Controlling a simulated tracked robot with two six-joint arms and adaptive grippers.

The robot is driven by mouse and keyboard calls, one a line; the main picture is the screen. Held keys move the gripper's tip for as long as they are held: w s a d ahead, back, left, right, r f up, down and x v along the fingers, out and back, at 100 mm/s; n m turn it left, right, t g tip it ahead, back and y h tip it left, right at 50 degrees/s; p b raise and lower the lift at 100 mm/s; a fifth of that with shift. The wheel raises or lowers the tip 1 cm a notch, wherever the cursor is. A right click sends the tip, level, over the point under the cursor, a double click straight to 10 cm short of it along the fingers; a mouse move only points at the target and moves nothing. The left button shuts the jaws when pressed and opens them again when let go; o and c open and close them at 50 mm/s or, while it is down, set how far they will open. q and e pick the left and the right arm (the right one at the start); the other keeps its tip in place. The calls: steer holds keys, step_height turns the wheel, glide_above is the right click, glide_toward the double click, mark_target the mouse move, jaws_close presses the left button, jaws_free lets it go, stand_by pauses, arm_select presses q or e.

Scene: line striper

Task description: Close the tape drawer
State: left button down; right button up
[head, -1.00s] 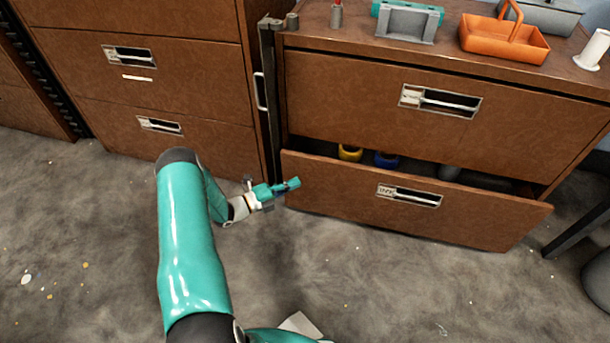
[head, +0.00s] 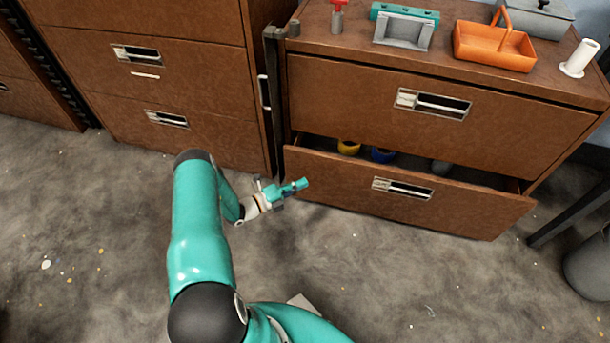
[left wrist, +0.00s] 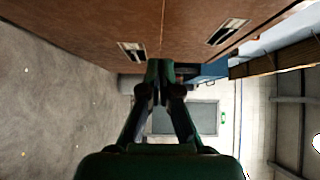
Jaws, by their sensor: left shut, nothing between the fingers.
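The tape drawer (head: 330,182) is the bottom drawer of the brown cabinet on the right. It stands partly pulled out, with a labelled metal handle (head: 402,189) on its front. A yellow tape roll (head: 348,147) and a blue tape roll (head: 382,155) show inside. My left gripper (head: 304,184) is shut and empty, in front of the drawer front near its left end; I cannot tell whether it touches. In the left wrist view the closed fingers (left wrist: 160,68) point at the brown drawer fronts, with a handle (left wrist: 132,52) to their left. My right gripper is out of view.
The upper drawer (head: 340,100) is closed. On the cabinet top stand an orange caddy (head: 495,52), a grey and teal item (head: 403,30) and a white cylinder (head: 579,58). Another brown cabinet (head: 200,60) is at left. The floor in front of the drawer is clear.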

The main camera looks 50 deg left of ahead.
arm_select(q)
steer(key=b, duration=0.1)
glide_toward(335, 160)
steer(key=w+d, duration=0.2)
steer(key=d, duration=0.2)
steer(key=w, duration=0.1)
steer(key=w+a+b, duration=0.1)
steer(key=w, duration=0.1)
steer(key=shift+w+a+f+b, duration=0.1)
steer(key=shift+w+a+b, duration=0.1)
steer(key=shift+a+b, duration=0.15)
steer(key=shift+w+a, duration=0.25)
steer(key=shift+w, duration=0.15)
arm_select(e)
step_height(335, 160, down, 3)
